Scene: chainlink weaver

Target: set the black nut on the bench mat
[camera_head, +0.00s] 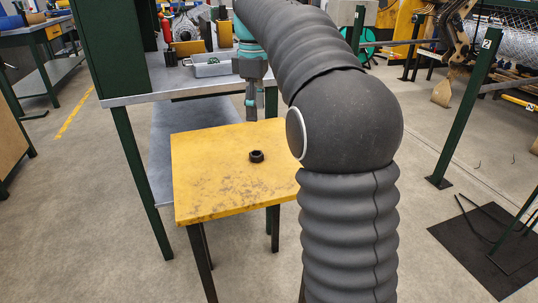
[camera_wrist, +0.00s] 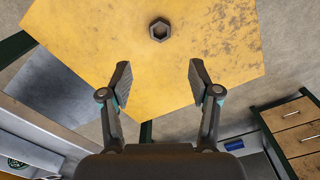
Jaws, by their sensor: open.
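The black nut (camera_head: 256,156) lies flat on the yellow table top (camera_head: 205,190), near its middle. In the wrist view the nut (camera_wrist: 159,30) is hexagonal with an open hole, beyond my fingertips. My gripper (camera_head: 251,112) points down near the table's back edge, above and behind the nut. In the wrist view my gripper (camera_wrist: 159,70) has its two fingers wide apart with nothing between them. I cannot make out a bench mat for certain in either view.
A metal-topped workbench (camera_head: 140,98) with green legs stands behind the yellow table. A grey bin (camera_head: 212,68) and other items sit on it. A wooden drawer cabinet (camera_wrist: 295,130) shows at right in the wrist view. A black mat (camera_head: 490,245) lies on the floor.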

